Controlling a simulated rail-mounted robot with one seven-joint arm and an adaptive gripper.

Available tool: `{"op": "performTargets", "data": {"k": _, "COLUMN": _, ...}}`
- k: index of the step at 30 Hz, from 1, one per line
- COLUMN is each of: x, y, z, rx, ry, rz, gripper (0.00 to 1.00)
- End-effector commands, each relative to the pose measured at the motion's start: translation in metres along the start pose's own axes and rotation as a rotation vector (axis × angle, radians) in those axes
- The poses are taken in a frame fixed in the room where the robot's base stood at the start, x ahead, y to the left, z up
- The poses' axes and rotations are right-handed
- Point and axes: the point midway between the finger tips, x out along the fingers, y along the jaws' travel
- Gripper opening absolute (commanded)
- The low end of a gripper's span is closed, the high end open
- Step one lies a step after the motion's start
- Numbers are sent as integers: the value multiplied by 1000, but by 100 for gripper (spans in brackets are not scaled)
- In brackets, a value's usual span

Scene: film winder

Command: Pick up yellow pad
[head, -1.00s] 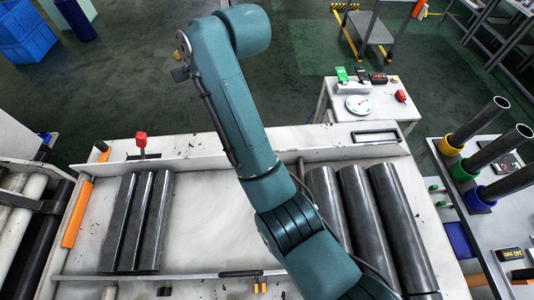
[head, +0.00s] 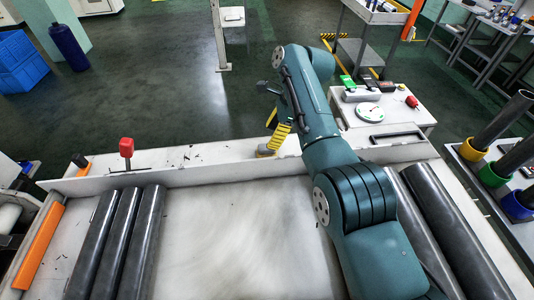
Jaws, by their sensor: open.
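My gripper (head: 275,129) shows left of my upper arm, above the back ledge of the bench. Its yellow, dark-striped fingers are small in view and partly behind my arm. They are open, and I see nothing held between them. I cannot make out a separate yellow pad for certain. A small orange and grey piece (head: 266,151) shows at the ledge just below the fingers. I cannot tell whether it is part of the gripper or a separate thing.
Dark rollers (head: 118,240) lie at the left of the white bench (head: 235,240), with more (head: 455,235) at the right. A red-topped lever (head: 126,148) stands at the back ledge. A small side table (head: 405,124) holds a dial (head: 369,112). Tubes stand in coloured holders (head: 493,175) at right.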

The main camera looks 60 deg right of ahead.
Motion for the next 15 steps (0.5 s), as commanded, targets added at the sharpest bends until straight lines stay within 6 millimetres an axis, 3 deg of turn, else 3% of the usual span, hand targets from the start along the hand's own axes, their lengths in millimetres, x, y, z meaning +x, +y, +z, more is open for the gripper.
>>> {"op": "performTargets", "data": {"k": 15, "x": 58, "y": -8, "z": -8, "rx": -3, "ry": 1, "rz": -1, "gripper": 61}}
